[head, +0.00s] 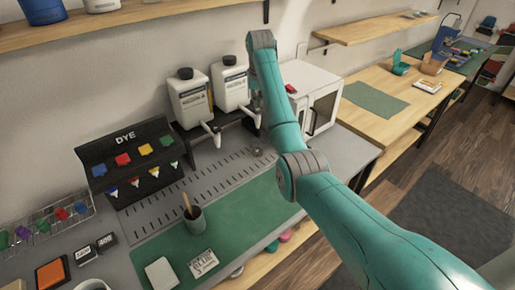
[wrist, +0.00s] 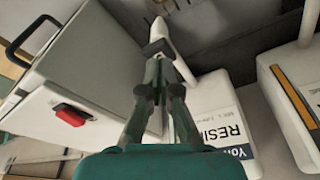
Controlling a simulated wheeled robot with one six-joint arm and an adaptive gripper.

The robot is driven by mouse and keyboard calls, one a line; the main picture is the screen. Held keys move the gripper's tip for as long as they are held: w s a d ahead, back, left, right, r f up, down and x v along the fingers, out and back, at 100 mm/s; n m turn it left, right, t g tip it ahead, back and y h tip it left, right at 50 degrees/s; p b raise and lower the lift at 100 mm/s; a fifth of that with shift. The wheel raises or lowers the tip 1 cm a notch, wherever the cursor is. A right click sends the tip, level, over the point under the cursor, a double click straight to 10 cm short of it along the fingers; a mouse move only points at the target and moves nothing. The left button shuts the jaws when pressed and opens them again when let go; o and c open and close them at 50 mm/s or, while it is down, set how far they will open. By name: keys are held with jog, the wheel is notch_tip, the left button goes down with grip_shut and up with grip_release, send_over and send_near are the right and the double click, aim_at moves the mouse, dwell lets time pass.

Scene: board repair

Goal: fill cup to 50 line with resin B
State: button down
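Two white resin dispensers (head: 190,100) (head: 229,88) stand against the wall, each with a white spout pointing forward. In the wrist view a dispenser labelled RESIN (wrist: 222,118) is close on the right; its letter is not readable. My gripper (wrist: 157,52) has its fingertips drawn together at the base of a white spout (wrist: 160,30); I see nothing clearly held between them. In the head view my arm hides the gripper, near the right dispenser. A small greyish round object (head: 258,152) on the bench below may be the cup; its marks and contents are not readable.
A white box-shaped machine (head: 318,95) with a red part stands close right of the dispensers. A dye rack (head: 128,150) stands left. A dark cup with sticks (head: 195,218) is on the green mat (head: 245,210). The slotted bench strip is mostly clear.

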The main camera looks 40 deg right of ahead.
jog(key=shift+f, duration=1.05)
dwell(3.8)
jog(key=shift+r, duration=0.85)
dwell(0.9)
jog(key=shift+r, duration=3.1)
